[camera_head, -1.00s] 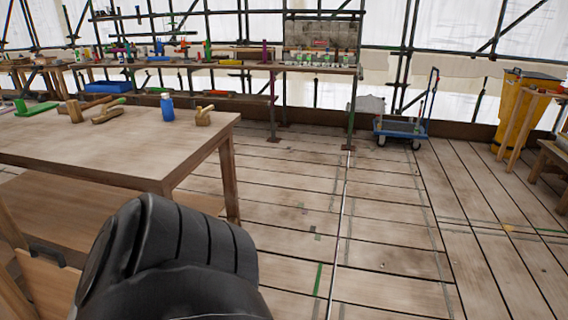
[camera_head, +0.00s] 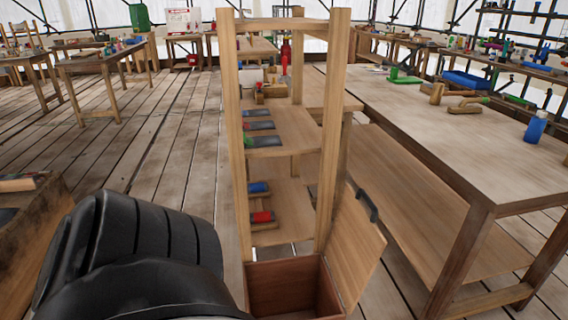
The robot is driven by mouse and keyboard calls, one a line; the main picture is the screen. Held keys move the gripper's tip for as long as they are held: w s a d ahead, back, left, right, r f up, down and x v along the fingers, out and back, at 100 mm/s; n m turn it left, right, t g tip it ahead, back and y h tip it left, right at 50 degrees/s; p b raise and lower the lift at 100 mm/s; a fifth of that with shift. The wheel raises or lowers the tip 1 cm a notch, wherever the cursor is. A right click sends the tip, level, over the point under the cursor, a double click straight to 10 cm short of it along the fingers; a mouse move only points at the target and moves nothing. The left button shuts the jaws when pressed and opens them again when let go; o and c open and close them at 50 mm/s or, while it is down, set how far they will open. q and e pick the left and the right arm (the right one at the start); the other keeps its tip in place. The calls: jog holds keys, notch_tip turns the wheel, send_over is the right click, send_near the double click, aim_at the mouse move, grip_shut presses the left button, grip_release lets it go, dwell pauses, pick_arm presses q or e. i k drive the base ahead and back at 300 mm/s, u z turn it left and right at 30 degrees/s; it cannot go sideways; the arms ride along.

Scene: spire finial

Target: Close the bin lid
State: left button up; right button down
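A wooden bin (camera_head: 290,284) stands at the bottom middle of the head view, in front of a wooden shelf rack. Its top is open and its inside looks empty from here. Its lid (camera_head: 352,248) is open, tilted up and leaning out to the right, with a dark handle (camera_head: 364,204) near its upper edge. A black part of my own arm fills the lower left, left of the bin and apart from the lid. Neither gripper shows.
The rack (camera_head: 285,150) behind the bin holds several tools with coloured handles. A wooden worktable (camera_head: 440,130) with a blue bottle (camera_head: 536,127) stands close on the right. Plank floor (camera_head: 150,150) is free at left. A brown wooden box edge (camera_head: 30,230) is at far left.

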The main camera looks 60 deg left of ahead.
aim_at(355, 244)
jog(key=u, duration=1.3)
jog(key=i, duration=1)
